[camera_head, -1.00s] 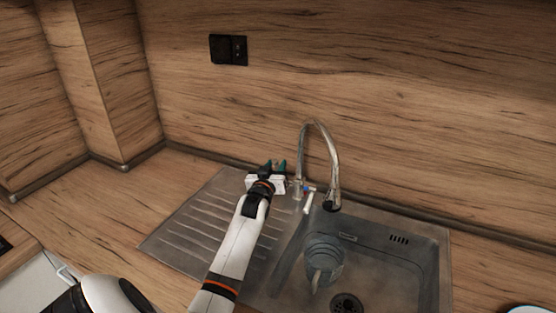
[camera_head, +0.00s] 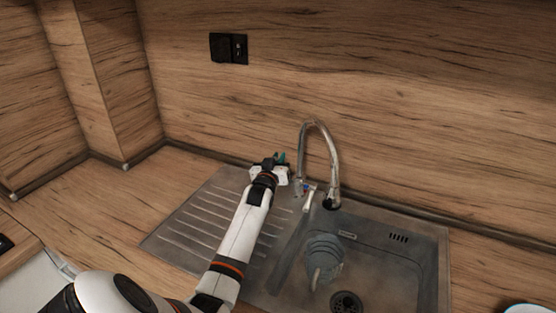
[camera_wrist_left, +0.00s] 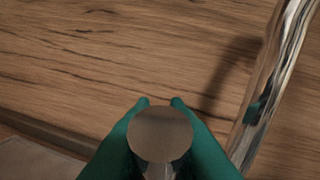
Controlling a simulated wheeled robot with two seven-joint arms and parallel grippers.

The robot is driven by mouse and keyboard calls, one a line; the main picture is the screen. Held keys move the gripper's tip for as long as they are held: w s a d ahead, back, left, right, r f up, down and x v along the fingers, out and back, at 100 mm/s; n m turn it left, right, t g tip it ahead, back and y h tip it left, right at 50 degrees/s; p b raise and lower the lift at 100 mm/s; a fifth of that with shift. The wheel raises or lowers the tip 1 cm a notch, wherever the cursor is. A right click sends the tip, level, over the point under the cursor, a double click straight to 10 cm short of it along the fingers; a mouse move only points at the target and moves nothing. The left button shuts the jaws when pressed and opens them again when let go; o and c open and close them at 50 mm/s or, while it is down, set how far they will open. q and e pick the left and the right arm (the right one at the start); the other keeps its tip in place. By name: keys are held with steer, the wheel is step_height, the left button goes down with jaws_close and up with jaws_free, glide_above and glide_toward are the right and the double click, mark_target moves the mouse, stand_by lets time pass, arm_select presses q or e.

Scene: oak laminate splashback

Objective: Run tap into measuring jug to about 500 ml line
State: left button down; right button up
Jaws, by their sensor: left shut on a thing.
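The measuring jug (camera_head: 325,250) is bluish and see-through, standing in the sink with its handle towards the front. Its marks and any water in it are too small to make out. The curved chrome tap (camera_head: 334,160) rises behind the sink, its spout end near the jug's back. A pale lever (camera_head: 308,200) shows at its base. My left gripper (camera_head: 279,158) is just left of the tap. In the left wrist view its green fingers (camera_wrist_left: 160,104) are shut on a round metal knob (camera_wrist_left: 160,135), apparently part of the tap, with the spout pipe to the right.
The steel sink (camera_head: 425,265) has a drain (camera_head: 346,302) in front of the jug. A ribbed drainer (camera_head: 195,222) lies to the left under my arm. The wooden splashback (camera_head: 400,100) is close behind the tap. A pale round object (camera_head: 525,308) is cut off at lower right.

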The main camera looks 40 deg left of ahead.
arm_select(q)
steer(key=shift+s+f+t+b, duration=0.2)
steer(key=shift+f+t+b, duration=0.15)
steer(key=shift+b, duration=0.45)
steer(key=shift+s+d+b, duration=0.1)
steer(key=shift+s+b, duration=0.1)
steer(key=shift+b, duration=0.2)
steer(key=shift+s+r+t+y, duration=0.1)
steer(key=shift+t+y, duration=0.15)
steer(key=shift+y, duration=0.05)
steer(key=shift+r, duration=0.1)
steer(key=c, duration=1.4)
jaws_free()
steer(key=b+v, duration=0.1)
steer(key=v, duration=1.1)
